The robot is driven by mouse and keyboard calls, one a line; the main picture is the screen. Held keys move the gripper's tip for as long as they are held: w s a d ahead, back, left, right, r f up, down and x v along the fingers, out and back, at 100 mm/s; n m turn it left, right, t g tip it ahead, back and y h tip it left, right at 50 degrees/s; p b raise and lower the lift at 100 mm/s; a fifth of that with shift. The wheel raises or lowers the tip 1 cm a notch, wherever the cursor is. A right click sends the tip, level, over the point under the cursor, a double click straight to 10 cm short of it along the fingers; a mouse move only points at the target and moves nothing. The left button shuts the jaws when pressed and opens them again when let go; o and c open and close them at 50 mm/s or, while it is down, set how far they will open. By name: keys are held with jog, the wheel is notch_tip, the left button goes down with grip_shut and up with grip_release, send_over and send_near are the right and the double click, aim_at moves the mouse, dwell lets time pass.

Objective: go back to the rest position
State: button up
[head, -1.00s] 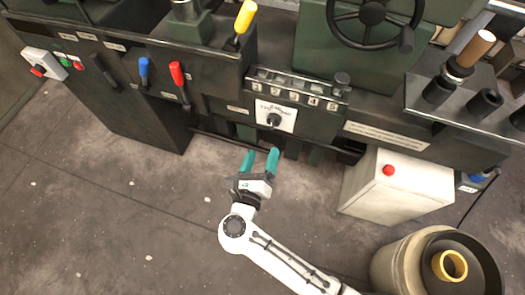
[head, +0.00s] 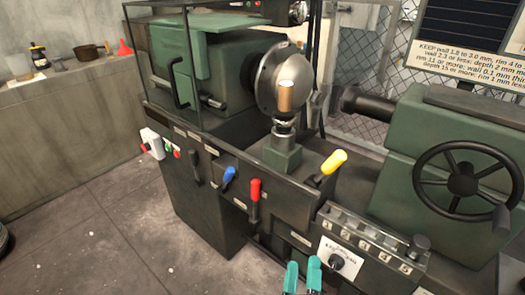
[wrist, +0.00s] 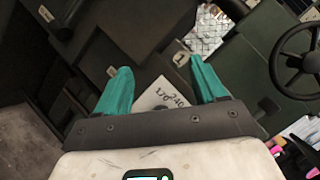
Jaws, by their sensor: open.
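My gripper (head: 303,277) shows at the bottom edge of the head view, its two teal fingers pointing up and apart with nothing between them. In the wrist view the same open fingers (wrist: 160,95) frame part of the white dial plate (wrist: 165,98). In the head view the plate (head: 341,258) with its black knob is to the right of the fingers, on the front of the green and black lathe. Whether the fingers touch anything cannot be told. My arm behind the fingers is out of the head view.
The lathe carries blue (head: 229,176), red (head: 255,190) and yellow (head: 334,161) levers, a handwheel (head: 462,184) and a metal disc (head: 268,82) at the spindle. A shelf (head: 70,75) with small items stands at the left. The floor (head: 90,235) at lower left is clear.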

jog(key=s+d+f+n+g+y, duration=0.1)
jog(key=s+f+n+g+y, duration=0.3)
jog(key=n, duration=0.8)
jog(key=s+d+f+n+g+y, duration=0.2)
jog(key=s+n+g+y, duration=0.4)
jog(key=n, duration=0.7)
jog(key=s+d+f+n+g+h, duration=0.25)
jog(key=s+d+g+h, duration=0.4)
jog(key=s+d, duration=0.65)
jog(key=s+d+r+g+p, duration=0.2)
jog(key=s+r+p, duration=0.2)
jog(key=r+p, duration=1)
